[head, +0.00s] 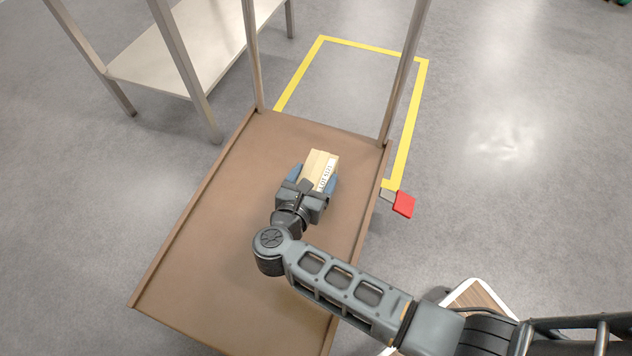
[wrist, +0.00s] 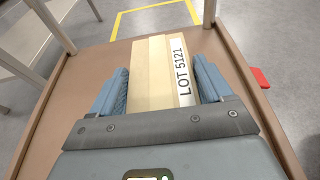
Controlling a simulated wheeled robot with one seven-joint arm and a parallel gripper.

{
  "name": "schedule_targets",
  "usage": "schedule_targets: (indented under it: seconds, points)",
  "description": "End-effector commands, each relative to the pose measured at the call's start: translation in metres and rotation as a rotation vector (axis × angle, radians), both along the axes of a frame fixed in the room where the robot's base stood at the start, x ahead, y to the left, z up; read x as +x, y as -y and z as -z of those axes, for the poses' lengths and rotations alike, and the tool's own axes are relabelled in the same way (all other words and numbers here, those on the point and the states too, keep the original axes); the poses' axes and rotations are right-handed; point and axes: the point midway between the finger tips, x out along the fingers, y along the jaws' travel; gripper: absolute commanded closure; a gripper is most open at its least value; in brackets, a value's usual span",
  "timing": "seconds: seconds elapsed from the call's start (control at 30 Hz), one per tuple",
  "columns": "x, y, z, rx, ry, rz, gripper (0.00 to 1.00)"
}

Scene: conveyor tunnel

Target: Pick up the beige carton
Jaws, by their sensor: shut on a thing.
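The beige carton (head: 320,165) has a white label with black lettering along one side. It is at the far part of the brown platform (head: 215,245). In the wrist view the carton (wrist: 155,75) stands between the two blue finger pads, and its label reads LOT 5121. My gripper (head: 311,181) is shut on the carton, with one pad against each side; it also shows in the wrist view (wrist: 160,92). The near end of the carton is hidden by the gripper. I cannot tell whether its underside touches the platform.
Two grey posts (head: 400,75) rise at the platform's far end. A low rim runs along its sides. A pale shelf table (head: 190,50) stands at the upper left. A red piece (head: 404,204) sticks out at the right edge. A yellow floor outline (head: 410,115) lies beyond.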

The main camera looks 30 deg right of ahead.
Motion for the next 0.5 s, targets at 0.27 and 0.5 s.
schedule_targets:
  seconds: [0.27,0.5]
  points:
    - [0.0,0.0,-0.002,0.0,0.001,0.0,0.71]
    - [0.001,0.0,-0.022,0.001,0.004,0.001,0.71]
